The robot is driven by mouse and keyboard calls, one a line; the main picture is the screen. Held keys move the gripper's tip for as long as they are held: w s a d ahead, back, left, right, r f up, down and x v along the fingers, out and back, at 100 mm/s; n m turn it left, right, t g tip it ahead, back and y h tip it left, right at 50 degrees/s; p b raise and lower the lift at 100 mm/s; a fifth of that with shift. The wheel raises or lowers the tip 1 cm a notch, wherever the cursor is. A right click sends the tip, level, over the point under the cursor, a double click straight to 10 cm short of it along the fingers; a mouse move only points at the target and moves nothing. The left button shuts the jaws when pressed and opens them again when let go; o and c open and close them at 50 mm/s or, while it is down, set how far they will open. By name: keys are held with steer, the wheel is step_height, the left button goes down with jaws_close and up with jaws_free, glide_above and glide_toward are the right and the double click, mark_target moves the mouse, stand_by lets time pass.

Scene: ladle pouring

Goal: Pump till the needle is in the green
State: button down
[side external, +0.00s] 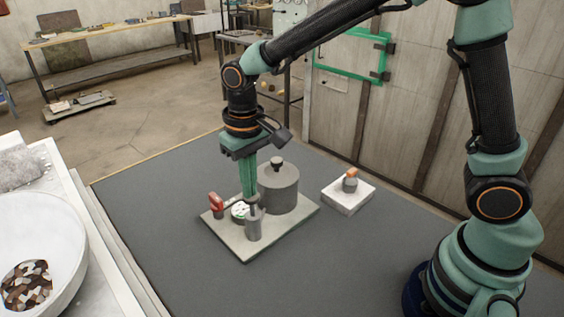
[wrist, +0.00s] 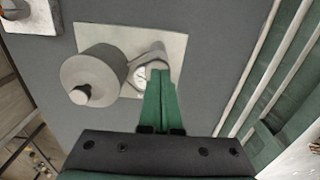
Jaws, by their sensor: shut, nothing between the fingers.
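A pale base plate (side external: 245,250) lies on the grey mat. It carries a grey tank (side external: 279,190) with a dark knob, a small white gauge (side external: 239,211), and a short grey pump cylinder (side external: 253,226). My gripper (side external: 251,203) points straight down with its green fingers together, just over the top of the pump cylinder; I cannot tell whether they touch it. In the wrist view the closed fingers (wrist: 160,72) cover most of the pump. The gauge face (wrist: 142,78) shows partly beside them. Its needle is too small to read.
A red-topped piece (side external: 216,203) stands at the plate's left corner. A white block (side external: 348,196) with a grey and orange piece on top sits right of the plate. A white bowl (side external: 60,225) is at the far left. The mat around the plate is clear.

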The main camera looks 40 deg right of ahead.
mark_target(251, 200)
steer(key=shift+f, duration=2.05)
step_height(251, 200, up, 14)
steer(key=shift+a+r, duration=0.2)
steer(key=shift+a, duration=0.1)
steer(key=shift+s, duration=0.1)
steer(key=s+d+t, duration=0.5)
steer(key=s+d, duration=0.5)
steer(key=d, duration=0.5)
steer(key=shift+r+t, duration=0.3)
